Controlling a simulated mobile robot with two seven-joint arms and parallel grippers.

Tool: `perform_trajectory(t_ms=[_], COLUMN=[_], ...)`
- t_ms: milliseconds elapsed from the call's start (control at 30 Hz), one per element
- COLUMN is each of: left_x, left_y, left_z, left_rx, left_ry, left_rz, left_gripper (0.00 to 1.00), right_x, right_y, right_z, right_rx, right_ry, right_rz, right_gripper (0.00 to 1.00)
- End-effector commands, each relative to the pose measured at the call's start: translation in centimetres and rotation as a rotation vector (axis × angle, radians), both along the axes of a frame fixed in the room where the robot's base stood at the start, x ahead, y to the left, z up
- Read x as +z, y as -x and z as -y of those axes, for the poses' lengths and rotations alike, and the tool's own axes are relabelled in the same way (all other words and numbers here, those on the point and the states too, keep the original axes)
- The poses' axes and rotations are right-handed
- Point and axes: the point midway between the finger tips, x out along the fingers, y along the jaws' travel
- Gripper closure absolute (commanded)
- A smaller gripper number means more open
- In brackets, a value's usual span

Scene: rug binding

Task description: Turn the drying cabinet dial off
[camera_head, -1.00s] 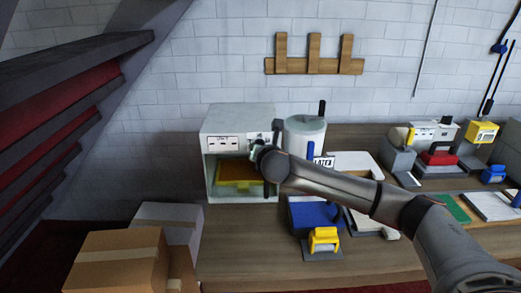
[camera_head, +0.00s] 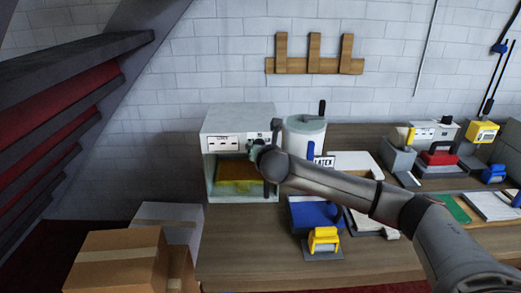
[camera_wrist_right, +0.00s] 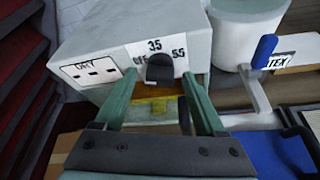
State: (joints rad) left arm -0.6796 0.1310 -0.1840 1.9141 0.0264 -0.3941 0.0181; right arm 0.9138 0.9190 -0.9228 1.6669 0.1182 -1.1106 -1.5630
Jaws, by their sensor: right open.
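The drying cabinet (camera_head: 238,119) is a pale box with an open front at the left of the bench, with a yellow-orange tray or sheet (camera_head: 240,187) inside. Its dark dial (camera_wrist_right: 159,68) sits on a white label marked OFF, 35 and 55. I cannot tell which mark the dial points to. My right gripper (camera_wrist_right: 159,76) is open, with its green fingers either side of the dial in the wrist view. I cannot tell whether they touch it. In the head view my right gripper (camera_head: 260,149) covers the dial. My left gripper is not in view.
A white pot (camera_head: 304,135) with a LATEX label stands just right of the cabinet. A blue pad (camera_head: 314,214) and a yellow tool (camera_head: 323,238) lie in front. Cardboard boxes (camera_head: 118,261) stand at the lower left. A wooden rack (camera_head: 314,66) hangs on the wall.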

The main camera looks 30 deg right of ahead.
Motion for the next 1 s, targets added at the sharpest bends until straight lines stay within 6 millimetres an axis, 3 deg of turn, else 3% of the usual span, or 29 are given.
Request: perform_trajectory(t_ms=[267,700,1000], left_x=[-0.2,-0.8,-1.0], left_y=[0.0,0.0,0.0], left_z=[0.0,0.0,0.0], left_rx=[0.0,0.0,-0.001], left_ry=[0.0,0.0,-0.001], left_rz=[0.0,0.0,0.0], left_gripper=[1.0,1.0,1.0], right_x=[0.6,3.3,4.4], right_y=[1.4,8.0,10.5], right_z=[-0.6,-3.6,-4.6], right_rx=[0.002,0.002,0.0], right_ry=[0.001,0.001,0.0], right_rz=[0.001,0.001,0.0], right_gripper=[0.28,0.28,0.28])
